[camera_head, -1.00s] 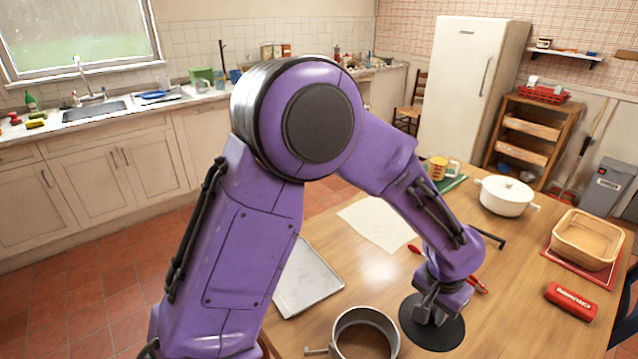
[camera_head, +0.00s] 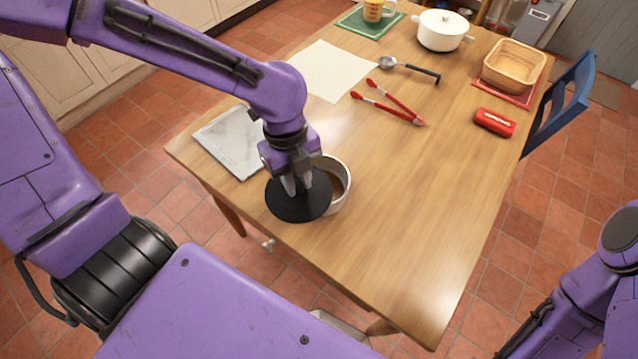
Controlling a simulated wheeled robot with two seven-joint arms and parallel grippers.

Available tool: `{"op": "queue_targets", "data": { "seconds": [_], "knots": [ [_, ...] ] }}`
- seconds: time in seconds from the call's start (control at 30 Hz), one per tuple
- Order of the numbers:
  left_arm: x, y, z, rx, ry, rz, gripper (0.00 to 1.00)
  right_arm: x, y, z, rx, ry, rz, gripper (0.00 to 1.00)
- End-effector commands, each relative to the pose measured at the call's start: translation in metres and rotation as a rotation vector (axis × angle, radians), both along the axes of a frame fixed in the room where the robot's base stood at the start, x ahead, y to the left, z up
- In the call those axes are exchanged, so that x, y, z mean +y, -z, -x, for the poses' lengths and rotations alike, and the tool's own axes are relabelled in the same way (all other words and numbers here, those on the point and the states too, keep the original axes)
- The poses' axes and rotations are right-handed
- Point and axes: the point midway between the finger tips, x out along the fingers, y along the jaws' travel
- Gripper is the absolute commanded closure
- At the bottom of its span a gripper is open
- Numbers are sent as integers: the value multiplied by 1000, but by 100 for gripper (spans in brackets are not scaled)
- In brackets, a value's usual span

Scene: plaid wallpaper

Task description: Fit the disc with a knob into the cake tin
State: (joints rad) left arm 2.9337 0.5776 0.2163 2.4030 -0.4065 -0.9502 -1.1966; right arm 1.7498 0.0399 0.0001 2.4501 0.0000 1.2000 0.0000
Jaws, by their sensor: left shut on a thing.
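The black round disc (camera_head: 284,207) hangs from my left gripper (camera_head: 297,187), which is shut on its knob; the fingers hide the knob. The disc looks roughly level. The cake tin (camera_head: 344,187), a round pale-rimmed tin with a brown inside, stands on the wooden table near its left front edge. The disc overlaps the tin's left part in the head view and hides it, reaching out past the tin to the left. It looks off centre over the tin; I cannot tell the gap between them. My right arm shows at the right edge, its gripper out of view.
A grey tray (camera_head: 226,140) lies just left of the tin. Behind are a cream sheet (camera_head: 330,68), red tongs (camera_head: 395,108) and a ladle (camera_head: 410,68). A white pot (camera_head: 442,32), wooden basket (camera_head: 515,64) and red case (camera_head: 494,122) stand farther off. The table's right front is clear.

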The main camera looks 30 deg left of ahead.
Motion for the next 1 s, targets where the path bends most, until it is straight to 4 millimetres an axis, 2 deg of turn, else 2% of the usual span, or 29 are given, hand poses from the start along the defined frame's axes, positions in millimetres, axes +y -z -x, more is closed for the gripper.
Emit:
{"op": "queue_targets", "data": {
  "seconds": [0.1,0.2,0.3,0.4,0.47,0.7,0.9,1.0],
  "knots": [
    [-1,-3,20,0,340,1,100,0,0,0,0,0,0,60],
    [-1,-4,30,-2,527,-1,100,0,0,0,0,0,0,60],
    [-1,0,30,-2,610,-2,100,0,4,0,0,0,0,60],
    [1,12,13,-1,621,-3,100,0,18,0,0,0,0,60],
    [2,14,-2,3,620,-1,100,0,14,0,0,0,0,60],
    [6,41,-61,2,617,-1,100,0,9,0,0,0,0,60],
    [8,79,-90,1,617,0,100,0,9,0,0,0,0,60],
    [9,87,-98,-1,618,-1,100,0,8,0,0,0,0,60]
  ]
}}
